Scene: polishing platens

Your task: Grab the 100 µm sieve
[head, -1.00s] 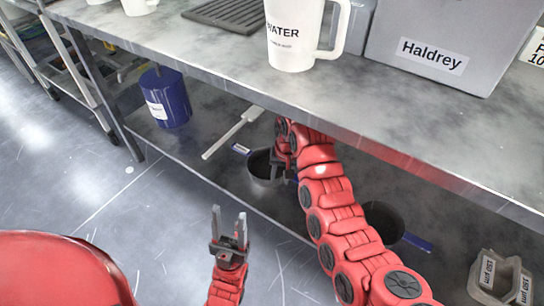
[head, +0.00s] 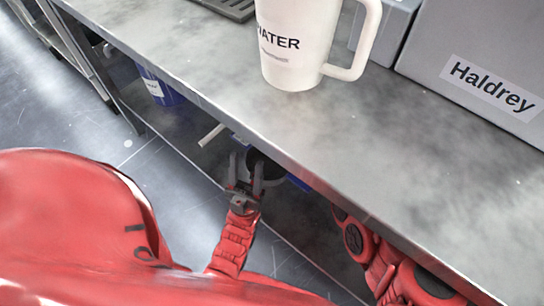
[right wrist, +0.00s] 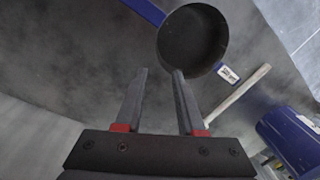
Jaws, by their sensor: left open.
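A dark round pan-like sieve (right wrist: 192,38) with a blue handle and a small white label shows in the right wrist view; I cannot read the label. My right gripper (right wrist: 160,75) is open and empty there, its right fingertip close to the sieve's rim. In the head view my right arm reaches under the table and its gripper is hidden. My left gripper (head: 246,170) is open and empty in the head view, at the table's front edge. It partly covers a dark round vessel (head: 268,166) on the lower shelf.
The table top (head: 330,140) overhangs the lower shelf. On it stand a white WATER jug (head: 292,45) and a grey Haldrey box (head: 480,70).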

